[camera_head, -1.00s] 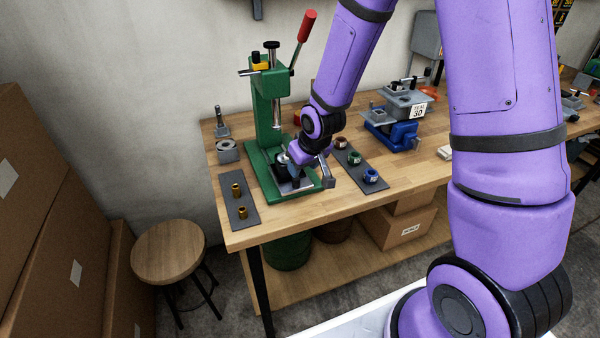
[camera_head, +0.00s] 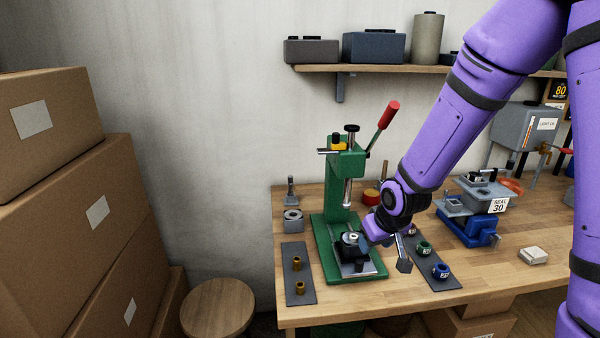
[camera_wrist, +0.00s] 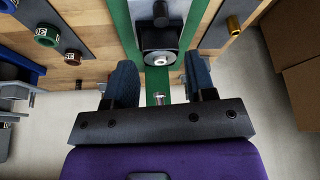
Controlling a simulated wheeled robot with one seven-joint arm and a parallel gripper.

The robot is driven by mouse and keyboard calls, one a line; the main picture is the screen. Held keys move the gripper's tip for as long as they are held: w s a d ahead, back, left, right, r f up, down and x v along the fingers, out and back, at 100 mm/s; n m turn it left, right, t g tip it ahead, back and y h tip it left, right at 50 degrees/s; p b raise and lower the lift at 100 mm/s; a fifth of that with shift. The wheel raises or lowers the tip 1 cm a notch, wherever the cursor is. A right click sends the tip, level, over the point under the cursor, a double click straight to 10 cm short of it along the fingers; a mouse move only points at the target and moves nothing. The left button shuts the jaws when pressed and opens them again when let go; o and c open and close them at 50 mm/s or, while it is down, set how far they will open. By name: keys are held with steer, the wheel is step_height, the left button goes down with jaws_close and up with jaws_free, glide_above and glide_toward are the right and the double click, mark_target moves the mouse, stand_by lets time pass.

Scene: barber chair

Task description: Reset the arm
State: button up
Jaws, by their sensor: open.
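My purple arm reaches in from the right in the head view. My gripper (camera_wrist: 161,85) is open in the wrist view, its two dark finger pads apart with nothing held between them. In the head view my gripper (camera_head: 384,250) is by the base of the green press (camera_head: 345,190), at its right side, partly hidden by my wrist. The press has a red-tipped lever (camera_head: 388,115). A dark fixture block (camera_head: 350,246) sits on its base plate, and it also shows in the wrist view (camera_wrist: 160,36), just beyond my fingers.
A dark strip (camera_head: 299,272) with two brass bushings lies left of the press. Another strip (camera_head: 432,262) with coloured rings lies right of it. A blue vise (camera_head: 468,228) stands farther right. Boxes (camera_head: 70,200) and a stool (camera_head: 217,309) stand left of the workbench (camera_head: 400,294).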

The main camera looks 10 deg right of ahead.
steer(key=s+d+r+m, duration=0.1)
steer(key=s+d+r, duration=0.1)
steer(key=s+r, duration=1)
steer(key=s+d+r+m+h, duration=0.1)
steer(key=s+d+r, duration=0.2)
steer(key=s+r, duration=1)
steer(key=shift+d+r+m+t, duration=0.3)
steer(key=shift+d+t, duration=0.05)
steer(key=shift+t, duration=0.05)
